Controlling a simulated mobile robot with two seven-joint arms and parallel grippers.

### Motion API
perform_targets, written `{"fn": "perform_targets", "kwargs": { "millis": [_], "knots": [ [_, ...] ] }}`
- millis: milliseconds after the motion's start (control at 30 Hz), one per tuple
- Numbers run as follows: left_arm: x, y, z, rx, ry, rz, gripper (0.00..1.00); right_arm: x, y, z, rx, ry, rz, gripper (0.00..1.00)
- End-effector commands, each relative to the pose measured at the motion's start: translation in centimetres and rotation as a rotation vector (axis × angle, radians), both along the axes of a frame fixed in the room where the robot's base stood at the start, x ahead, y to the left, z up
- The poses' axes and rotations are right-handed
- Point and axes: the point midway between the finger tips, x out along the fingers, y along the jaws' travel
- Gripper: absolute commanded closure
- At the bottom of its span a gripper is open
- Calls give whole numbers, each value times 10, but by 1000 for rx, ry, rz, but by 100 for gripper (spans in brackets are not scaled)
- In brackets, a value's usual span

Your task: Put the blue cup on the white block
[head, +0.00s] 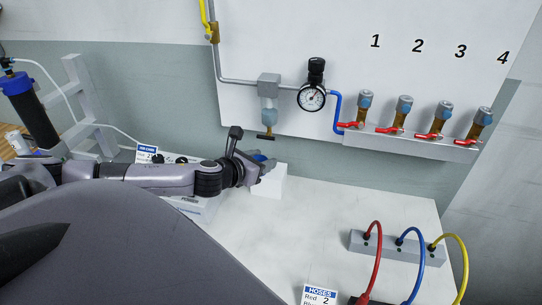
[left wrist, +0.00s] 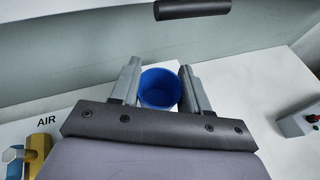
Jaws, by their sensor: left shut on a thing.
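The blue cup (left wrist: 159,88) shows in the left wrist view between the two fingers of my left gripper (left wrist: 160,82). The gripper is shut on it, and I look down into its open top. In the head view only a little of the cup (head: 260,158) shows, because the left gripper (head: 263,167) hides most of it. The white block (head: 270,184) stands on the white table just under and right of the gripper. The cup is at the block's top, but I cannot tell whether it touches it. My right gripper is not in view.
A wall panel carries a gauge (head: 312,97), a filter unit (head: 269,100) and valves with red handles (head: 391,130). A hose rack (head: 395,247) with red, blue and yellow hoses stands at front right.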

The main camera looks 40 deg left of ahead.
Motion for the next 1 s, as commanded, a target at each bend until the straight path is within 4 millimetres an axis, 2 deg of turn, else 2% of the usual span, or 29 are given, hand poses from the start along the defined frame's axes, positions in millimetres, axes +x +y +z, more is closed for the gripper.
{"fn": "perform_targets", "kwargs": {
  "millis": [333,600,700,1000],
  "knots": [
    [19,2,1,-1,-1,0,82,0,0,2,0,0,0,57],
    [47,6,-1,-3,0,0,82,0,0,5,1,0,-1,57],
    [45,5,-14,-3,3,0,82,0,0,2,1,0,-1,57],
    [45,6,-15,1,1,0,82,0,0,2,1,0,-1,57]
  ]
}}
